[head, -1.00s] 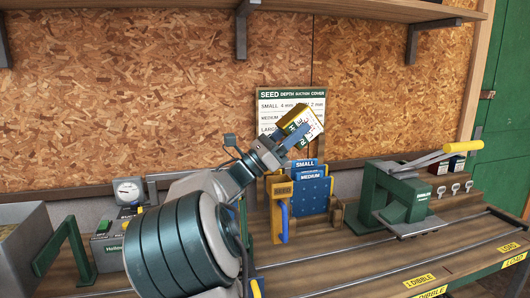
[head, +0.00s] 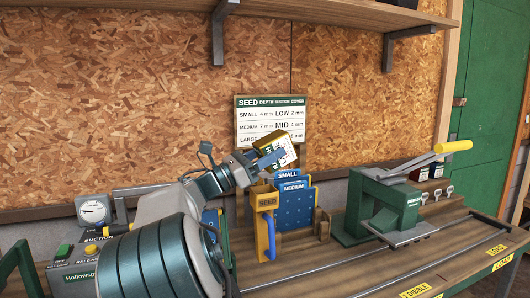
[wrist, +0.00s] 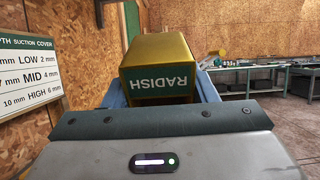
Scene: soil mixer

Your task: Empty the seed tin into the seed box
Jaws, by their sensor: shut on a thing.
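The seed tin (head: 268,149) is a gold box with a green label, which reads RADISH in the wrist view (wrist: 162,58). My gripper (head: 270,160) is shut on it, with a blue-grey finger along each side in the wrist view (wrist: 162,88). The tin is held tilted in the air above the yellow seed box (head: 266,201), which is marked SEED and has a blue handle on its front. I see no seeds falling. The inside of the box and the tin's mouth cannot be made out.
Blue plates marked SMALL (head: 288,175) and MEDIUM (head: 293,206) stand right of the seed box. A green press (head: 385,205) with a yellow-tipped lever is further right. A dial gauge (head: 92,210) is at left. A seed depth sign (head: 270,118) hangs behind.

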